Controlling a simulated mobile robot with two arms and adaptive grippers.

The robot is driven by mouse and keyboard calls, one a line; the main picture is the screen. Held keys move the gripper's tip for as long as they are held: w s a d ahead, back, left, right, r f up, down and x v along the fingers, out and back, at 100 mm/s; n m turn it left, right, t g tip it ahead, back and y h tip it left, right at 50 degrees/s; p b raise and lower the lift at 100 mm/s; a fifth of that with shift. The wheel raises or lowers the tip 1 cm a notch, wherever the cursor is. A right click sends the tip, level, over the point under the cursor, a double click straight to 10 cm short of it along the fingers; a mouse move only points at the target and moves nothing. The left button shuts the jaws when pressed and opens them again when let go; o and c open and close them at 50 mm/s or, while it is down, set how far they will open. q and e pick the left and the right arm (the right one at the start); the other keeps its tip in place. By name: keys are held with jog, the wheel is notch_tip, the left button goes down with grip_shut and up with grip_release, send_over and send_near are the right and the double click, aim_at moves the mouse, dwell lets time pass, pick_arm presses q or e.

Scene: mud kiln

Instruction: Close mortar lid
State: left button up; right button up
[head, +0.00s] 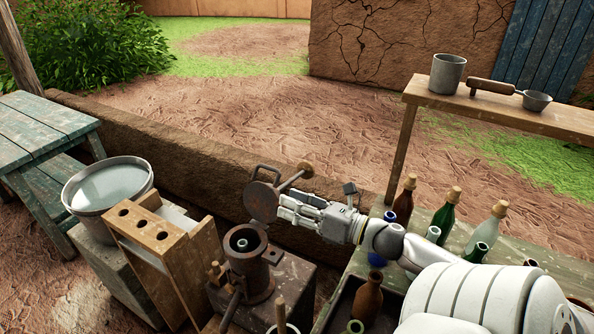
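The mortar (250,270) is a rusty metal cylinder on a dark block in the lower middle, its top open with a pale round part inside. Its round brown lid (262,203) stands raised above and behind the mouth, tilted up, with a loop handle at its top. A rod with a round knob (304,170) sticks out by the lid's upper right. My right gripper (283,209) reaches in from the right, its fingertips at the lid's right edge. I cannot tell whether they touch it or how far apart they are. My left gripper is not in view.
A wooden rack with holes (150,232) and a water-filled metal basin (110,186) stand left of the mortar. Several bottles, including a green one (443,217), stand on the right bench near my arm. A low mud wall (205,160) runs behind.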

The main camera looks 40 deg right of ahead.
jog(key=shift+s, duration=0.3)
dwell(0.4)
